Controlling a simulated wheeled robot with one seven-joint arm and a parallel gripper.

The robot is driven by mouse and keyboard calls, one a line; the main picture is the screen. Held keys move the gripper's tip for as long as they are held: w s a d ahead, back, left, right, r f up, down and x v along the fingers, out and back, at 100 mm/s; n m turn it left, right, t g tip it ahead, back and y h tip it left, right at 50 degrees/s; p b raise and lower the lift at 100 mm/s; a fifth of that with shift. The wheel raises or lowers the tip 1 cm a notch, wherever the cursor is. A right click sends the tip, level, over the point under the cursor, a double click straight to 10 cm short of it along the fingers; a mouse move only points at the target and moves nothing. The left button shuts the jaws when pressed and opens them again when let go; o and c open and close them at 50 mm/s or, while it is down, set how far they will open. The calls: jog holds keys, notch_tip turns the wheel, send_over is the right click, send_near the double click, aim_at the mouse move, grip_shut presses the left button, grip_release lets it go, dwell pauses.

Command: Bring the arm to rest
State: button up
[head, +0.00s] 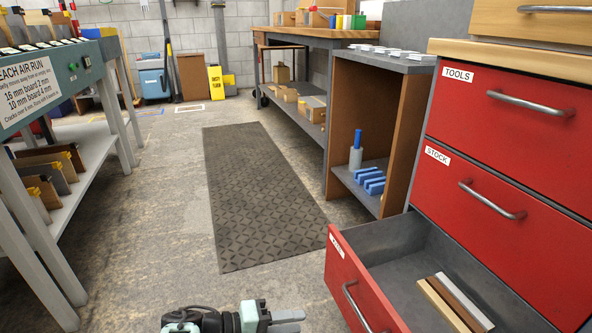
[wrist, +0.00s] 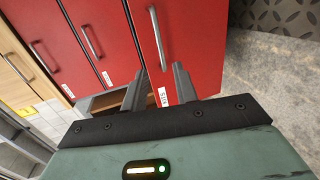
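My gripper (head: 287,321) is at the bottom edge of the head view, left of the open bottom drawer (head: 352,288) and apart from it. In the wrist view, my gripper (wrist: 160,80) has its two grey fingers spread with nothing held between them. The red front of a drawer (wrist: 185,35) with a bar handle lies beyond the fingertips. Most of my arm is out of view.
The open drawer juts into the floor space and holds a few narrow boards (head: 455,303). Shut red drawers (head: 510,110) stand above it. A dark mat (head: 258,190) lies on clear floor. A green-grey bench (head: 60,75) stands left, a wooden workbench (head: 300,38) behind.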

jog(key=s+d+r+n+g+y+p, duration=0.1)
jog(key=s+d+r+y, duration=0.4)
jog(key=r, duration=0.4)
jog(key=s+d+r+n+g+y+p, duration=0.1)
jog(key=s+d+r+g+y+p, duration=0.1)
jog(key=s+d+r+y, duration=0.55)
jog(key=s+d+r+n+g+y+p, duration=0.1)
jog(key=s+d+r+n+y, duration=0.2)
jog(key=r, duration=0.7)
notch_tip(320, 180, up, 38)
jog(key=m+p, duration=0.1)
jog(key=p, duration=3.7)
jog(key=shift+d+r, duration=0.15)
jog(key=shift+d, duration=0.1)
